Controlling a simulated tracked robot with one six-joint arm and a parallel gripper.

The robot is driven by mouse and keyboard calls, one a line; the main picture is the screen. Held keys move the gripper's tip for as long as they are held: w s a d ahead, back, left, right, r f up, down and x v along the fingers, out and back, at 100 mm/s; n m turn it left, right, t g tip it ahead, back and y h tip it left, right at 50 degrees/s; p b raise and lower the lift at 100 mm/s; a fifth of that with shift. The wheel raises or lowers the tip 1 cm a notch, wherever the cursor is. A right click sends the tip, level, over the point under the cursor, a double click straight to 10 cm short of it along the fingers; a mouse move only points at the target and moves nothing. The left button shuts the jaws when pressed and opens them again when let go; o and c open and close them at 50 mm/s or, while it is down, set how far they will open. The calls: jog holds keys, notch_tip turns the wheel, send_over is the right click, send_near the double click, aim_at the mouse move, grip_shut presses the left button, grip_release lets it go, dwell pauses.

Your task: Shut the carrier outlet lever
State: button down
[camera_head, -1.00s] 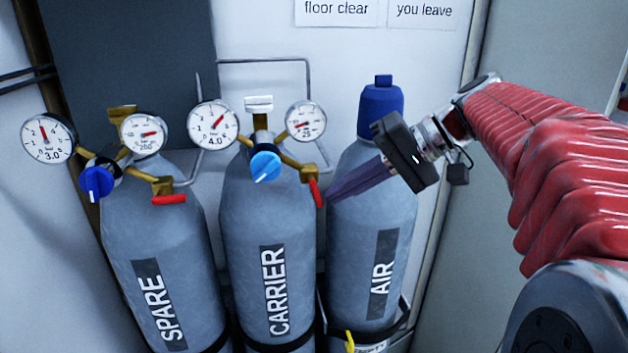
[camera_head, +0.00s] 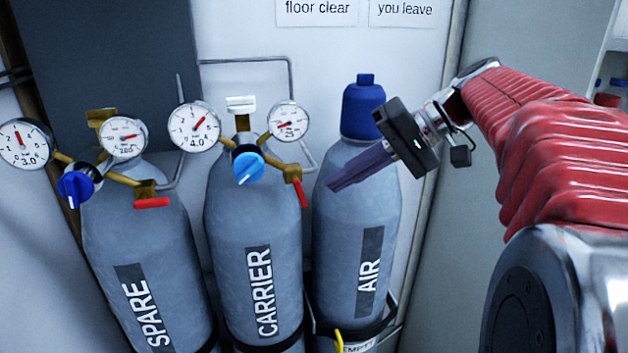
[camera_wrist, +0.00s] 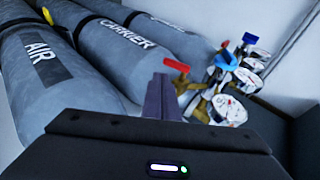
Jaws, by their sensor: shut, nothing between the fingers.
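The carrier outlet lever (camera_head: 300,193) is a short red handle at the right end of the brass regulator on the CARRIER cylinder (camera_head: 252,230). It points steeply down, slightly to the right. In the wrist view the red lever (camera_wrist: 176,65) shows just beyond the fingertips. My gripper (camera_head: 332,185) is shut and empty, its dark fingers pointing left across the front of the AIR cylinder (camera_head: 345,225). In the head view its tips are right of the lever with a gap between; depth is hard to judge. The wrist view also shows the shut fingers (camera_wrist: 162,98).
The SPARE cylinder (camera_head: 140,260) stands at left; its red lever (camera_head: 152,203) lies nearly level. The carrier's light-blue knob (camera_head: 248,168) and gauges (camera_head: 288,121) crowd the regulator. The AIR cylinder has a blue cap (camera_head: 363,110). A wall (camera_head: 330,60) stands behind.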

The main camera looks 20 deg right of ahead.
jog(key=s+d+r, duration=0.2)
jog(key=s+d, duration=0.1)
jog(key=d, duration=0.7)
jog(key=shift+s+r, duration=0.4)
